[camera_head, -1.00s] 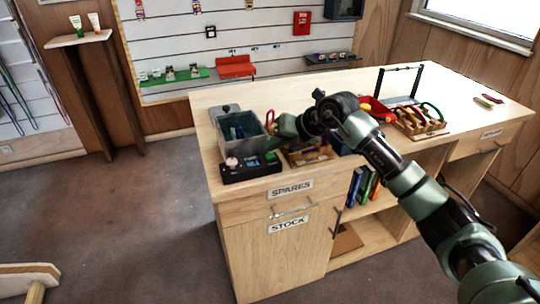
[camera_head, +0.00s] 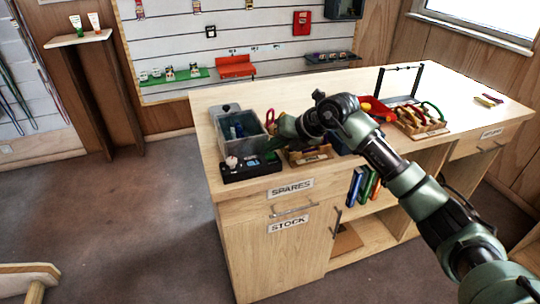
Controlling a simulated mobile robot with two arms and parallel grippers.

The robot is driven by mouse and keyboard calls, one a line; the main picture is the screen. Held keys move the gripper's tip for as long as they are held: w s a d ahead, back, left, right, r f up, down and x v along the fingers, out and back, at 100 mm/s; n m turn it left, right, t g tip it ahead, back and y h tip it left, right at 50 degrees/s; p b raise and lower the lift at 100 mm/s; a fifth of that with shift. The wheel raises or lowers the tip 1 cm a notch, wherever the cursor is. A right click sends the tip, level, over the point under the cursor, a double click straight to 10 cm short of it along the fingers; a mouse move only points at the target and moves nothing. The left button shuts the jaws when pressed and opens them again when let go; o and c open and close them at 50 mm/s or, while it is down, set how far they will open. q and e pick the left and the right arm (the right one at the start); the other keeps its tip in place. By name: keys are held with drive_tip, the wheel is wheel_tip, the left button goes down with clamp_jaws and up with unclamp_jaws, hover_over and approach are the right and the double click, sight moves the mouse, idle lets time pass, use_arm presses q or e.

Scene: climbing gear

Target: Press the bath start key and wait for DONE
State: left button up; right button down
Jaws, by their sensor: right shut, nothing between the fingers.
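The bath is a grey open-topped tank (camera_head: 240,132) at the left end of the wooden bench, with blue and green items inside. A black control unit (camera_head: 250,170) sits at its front, with a pale round knob and a small green spot at its right. Its display text is too small to read. My right gripper (camera_head: 274,144) is shut and empty, pointing down-left just behind and right of the control unit, apart from the green spot as far as I can tell. Its fingertips are small and partly unclear. My left gripper is not in view.
A wooden tray (camera_head: 308,157) lies under my right wrist. The drawer labelled SPARES (camera_head: 290,189) is shut. The bench's far middle is clear.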

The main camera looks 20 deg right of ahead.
sight(273, 156)
drive_tip(key=shift+f+b, duration=0.3)
drive_tip(key=shift+f, duration=0.35)
idle(0.6)
drive_tip(key=shift+r, duration=0.15)
drive_tip(key=shift+r+p, duration=0.65)
drive_tip(key=shift+r, duration=0.1)
drive_tip(key=shift+r+p, duration=1.7)
drive_tip(key=shift+r, duration=0.9)
drive_tip(key=shift+f, duration=0.1)
